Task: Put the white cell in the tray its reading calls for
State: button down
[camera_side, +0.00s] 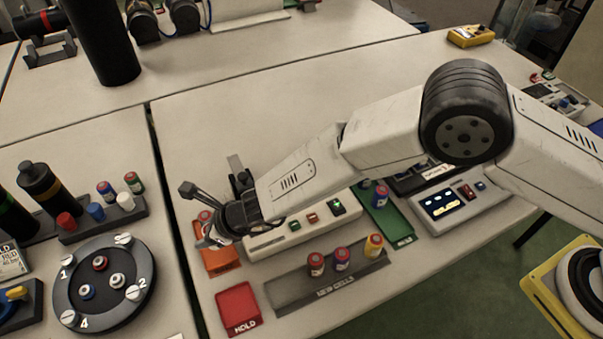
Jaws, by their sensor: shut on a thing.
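My gripper (212,222) is at the left end of the long white tester (300,222), above the orange tray (220,262). It is shut on a small pale thing, which I take to be the white cell (211,234); the jaws hide most of it. One lamp on the tester glows green (337,205). A red-topped cell (204,215) shows beside the jaws. The red HOLD tray (238,308) is empty. The green tray (398,228) holds a blue-and-red cell (380,196) and lies right of the tester.
The NEW CELLS rack (290,291) in front holds red, blue-and-red and yellow cells. A box with a lit display (450,207) stands at the right. At the left are a round numbered holder (104,305) and a rack (138,212) of small cells. The table behind the tester is clear.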

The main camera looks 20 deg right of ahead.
jog(key=shift+w+a+f, duration=0.15)
jog(key=shift+w+f, duration=0.05)
jog(key=shift+f, duration=1.6)
jog(key=shift+f, duration=0.15)
jog(key=c, duration=0.5)
grip_release()
jog(key=shift+r, duration=0.2)
jog(key=shift+v, duration=6)
